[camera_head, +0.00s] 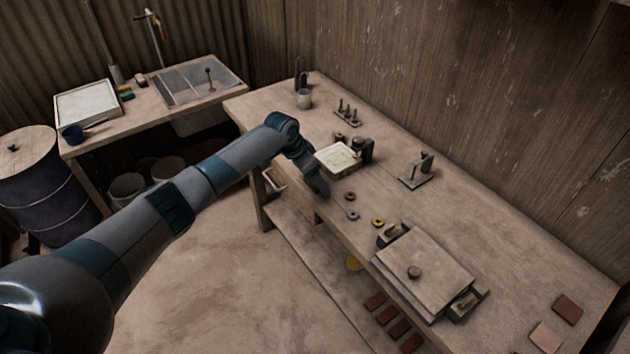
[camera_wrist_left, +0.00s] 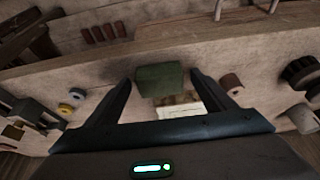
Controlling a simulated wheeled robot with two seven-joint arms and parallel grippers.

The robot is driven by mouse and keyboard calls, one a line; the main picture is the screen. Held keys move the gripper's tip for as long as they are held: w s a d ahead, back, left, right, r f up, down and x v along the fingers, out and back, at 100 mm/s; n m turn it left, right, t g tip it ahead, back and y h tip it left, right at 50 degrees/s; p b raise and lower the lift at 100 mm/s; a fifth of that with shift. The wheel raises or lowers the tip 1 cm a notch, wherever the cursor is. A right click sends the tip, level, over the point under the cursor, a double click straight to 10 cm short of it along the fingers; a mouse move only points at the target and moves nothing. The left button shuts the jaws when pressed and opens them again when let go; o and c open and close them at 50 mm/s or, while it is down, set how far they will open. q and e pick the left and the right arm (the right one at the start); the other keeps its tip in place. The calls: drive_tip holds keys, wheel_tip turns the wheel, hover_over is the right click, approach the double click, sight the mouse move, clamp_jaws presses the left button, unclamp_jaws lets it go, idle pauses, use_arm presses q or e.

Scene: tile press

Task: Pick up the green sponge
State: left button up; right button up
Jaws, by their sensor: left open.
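A green block (camera_wrist_left: 160,79) that looks like the sponge shows in the left wrist view. It lies between the two fingers of my left gripper (camera_wrist_left: 161,84), with a gap visible on each side. The gripper is open. In the head view my left gripper (camera_head: 316,182) hangs over the front edge of the long workbench (camera_head: 480,230), beside the cream-topped block (camera_head: 338,157). I cannot clearly separate the green block from the gripper there. A small green and yellow piece (camera_head: 126,93) lies on the sink table. My right gripper is not in view.
A press with a flat wooden board (camera_head: 425,270) stands at the bench's near part. Small rings (camera_head: 377,222), a metal stand (camera_head: 418,172) and a pegged block (camera_head: 347,114) are on the bench. Red tiles (camera_head: 388,316) lie on the lower shelf. A blue barrel (camera_head: 45,190) stands left.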

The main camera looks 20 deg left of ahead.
use_arm(q)
drive_tip(key=c, duration=1.1)
drive_tip(key=shift+r, duration=0.15)
drive_tip(key=shift+c, duration=0.2)
drive_tip(key=shift+r+b, duration=0.5)
drive_tip(key=shift+r, duration=0.1)
wheel_tip(320, 180, up, 2)
drive_tip(key=shift+w+r+b, duration=0.1)
drive_tip(key=shift+r+b, duration=0.05)
drive_tip(key=shift+b, duration=0.55)
drive_tip(key=s+d+r+b, duration=0.2)
drive_tip(key=d+r+b, duration=0.2)
drive_tip(key=d+r, duration=0.3)
drive_tip(key=d, duration=0.4)
drive_tip(key=shift+d+r, duration=0.15)
drive_tip(key=shift+d, duration=0.15)
